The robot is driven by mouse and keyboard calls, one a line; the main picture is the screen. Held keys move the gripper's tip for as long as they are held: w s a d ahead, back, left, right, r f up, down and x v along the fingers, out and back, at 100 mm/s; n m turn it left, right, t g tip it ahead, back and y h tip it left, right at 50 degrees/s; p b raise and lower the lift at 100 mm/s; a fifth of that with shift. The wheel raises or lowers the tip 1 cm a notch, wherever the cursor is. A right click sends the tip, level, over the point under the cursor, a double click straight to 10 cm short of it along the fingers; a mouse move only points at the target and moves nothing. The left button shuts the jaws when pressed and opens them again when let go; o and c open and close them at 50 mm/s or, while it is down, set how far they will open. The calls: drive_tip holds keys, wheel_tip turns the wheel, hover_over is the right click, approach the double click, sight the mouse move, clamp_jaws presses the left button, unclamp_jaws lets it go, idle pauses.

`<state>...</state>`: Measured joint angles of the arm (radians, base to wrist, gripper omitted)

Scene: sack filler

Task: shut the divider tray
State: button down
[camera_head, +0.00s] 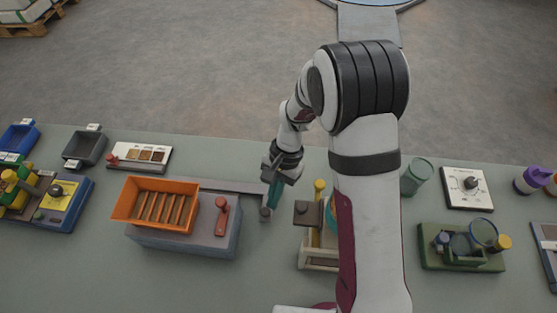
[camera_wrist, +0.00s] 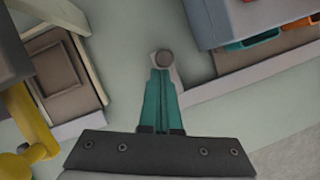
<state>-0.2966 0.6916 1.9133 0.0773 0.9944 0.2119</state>
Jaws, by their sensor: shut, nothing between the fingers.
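An orange slatted tray (camera_head: 155,203) sits tilted on a grey base (camera_head: 190,238), left of my gripper. A flat grey bar (camera_head: 235,186) runs right from behind it towards a round dark knob (camera_head: 265,213). The bar (camera_wrist: 235,82) and knob (camera_wrist: 164,58) also show in the wrist view. There, orange and teal parts (camera_wrist: 265,38) show at the base's edge; I cannot tell whether they belong to the divider tray. My gripper (camera_head: 272,199) points down with its teal fingers (camera_wrist: 160,78) together and empty, tips close to the knob. Contact cannot be told.
A stand with a yellow post (camera_head: 319,187) is close on the right, partly behind my arm. A red-handled lever (camera_head: 221,215) rises from the base. A white sample board (camera_head: 139,156), dark bin (camera_head: 84,149) and blue-yellow device (camera_head: 58,203) lie left. Right are a green cup (camera_head: 416,176) and dial box (camera_head: 467,188).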

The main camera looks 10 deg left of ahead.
drive_tip(key=shift+s, duration=1.15)
